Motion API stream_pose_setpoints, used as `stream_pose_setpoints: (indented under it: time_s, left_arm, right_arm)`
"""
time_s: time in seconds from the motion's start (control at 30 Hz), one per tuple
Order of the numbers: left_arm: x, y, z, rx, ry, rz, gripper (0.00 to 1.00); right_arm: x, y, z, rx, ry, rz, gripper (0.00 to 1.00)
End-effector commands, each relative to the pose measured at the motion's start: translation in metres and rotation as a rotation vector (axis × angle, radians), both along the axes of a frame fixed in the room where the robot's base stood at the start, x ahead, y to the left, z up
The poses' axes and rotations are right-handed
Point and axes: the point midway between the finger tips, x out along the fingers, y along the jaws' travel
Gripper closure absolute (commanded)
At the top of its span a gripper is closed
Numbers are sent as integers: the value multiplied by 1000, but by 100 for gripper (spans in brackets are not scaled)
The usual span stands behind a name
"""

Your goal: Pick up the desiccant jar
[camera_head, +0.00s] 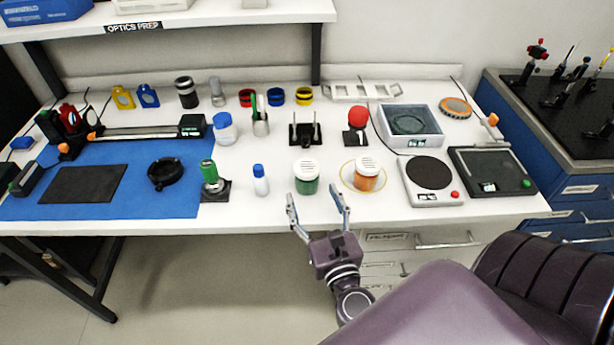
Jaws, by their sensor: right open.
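Two jars with white, perforated lids stand upright near the front edge of the bench. One has green contents (306,186); the other has orange contents (366,182) and stands within a thin yellow ring on the bench top. No readable label shows which is the desiccant jar. My right gripper (314,201) is open and empty at the front edge. Its fingers point toward the bench, with the green jar just beyond and between the fingertips in the picture. I cannot tell whether they touch it. My left gripper is out of view.
A small white bottle with a blue cap (261,186) stands left of the green jar. A black two-post stand (305,138) and red-topped item (357,120) stand behind. A round-topped plate device (431,190) is to the right. Drawers (440,241) lie below.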

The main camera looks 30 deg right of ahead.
Motion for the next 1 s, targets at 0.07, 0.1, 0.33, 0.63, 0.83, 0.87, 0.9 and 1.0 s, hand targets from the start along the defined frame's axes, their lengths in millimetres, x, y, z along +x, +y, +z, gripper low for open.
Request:
stream_pose_setpoints:
  time_s: [0.07,0.1,0.33,0.63,0.83,0.87,0.9,1.0]
  left_arm:
    - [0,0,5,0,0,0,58]
    - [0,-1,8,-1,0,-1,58]
    - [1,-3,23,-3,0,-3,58]
    - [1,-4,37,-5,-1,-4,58]
    - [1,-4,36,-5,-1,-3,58]
    - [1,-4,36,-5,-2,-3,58]
    - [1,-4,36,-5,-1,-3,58]
    - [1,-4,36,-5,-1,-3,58]
  right_arm:
    - [7,-5,2,9,-3,-8,36]
    - [11,-6,3,9,-3,-8,36]
    - [35,-17,9,4,-3,-7,36]
    - [68,-31,9,5,-2,-6,36]
    - [69,-31,7,5,0,-5,36]
    - [69,-31,7,5,-1,-5,36]
    - [69,-31,7,5,-1,-5,38]
    - [69,-31,7,5,-1,-5,49]
